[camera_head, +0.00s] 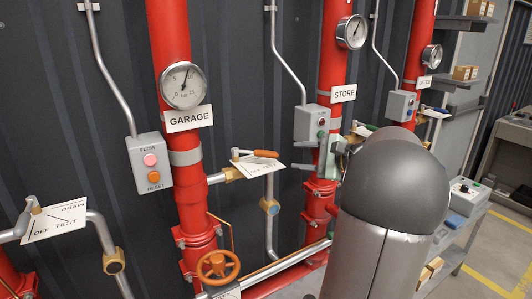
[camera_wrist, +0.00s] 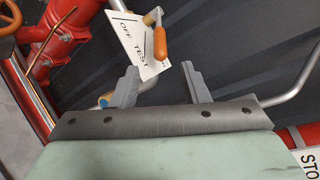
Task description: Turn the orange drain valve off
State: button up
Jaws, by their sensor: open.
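The orange drain valve handle (camera_head: 265,153) is a lever on the pipe branch beside the GARAGE riser. In the head view it points right from its pivot, over a white plate (camera_head: 258,168) marked OFF and TEST. In the wrist view the orange handle (camera_wrist: 160,43) points toward my gripper, nearer the TEST end of the plate (camera_wrist: 138,48). My gripper (camera_wrist: 160,69) is open and empty, its two fingers facing the handle with a gap between. In the head view my gripper (camera_head: 301,155) is right of the handle, in front of the STORE riser.
An orange handwheel (camera_head: 218,267) is low on the GARAGE riser (camera_head: 172,50). A grey switch box (camera_head: 312,122) is just above my gripper. The STORE riser (camera_head: 331,70) is close behind. Another drain plate (camera_head: 55,222) is at the left.

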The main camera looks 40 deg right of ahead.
aim_at(275, 155)
jog(key=p+x, duration=0.2)
jog(key=x, duration=0.9)
jog(key=shift+w+a+f, duration=0.1)
jog(key=shift+w+a, duration=0.1)
jog(key=shift+w, duration=0.15)
grip_shut()
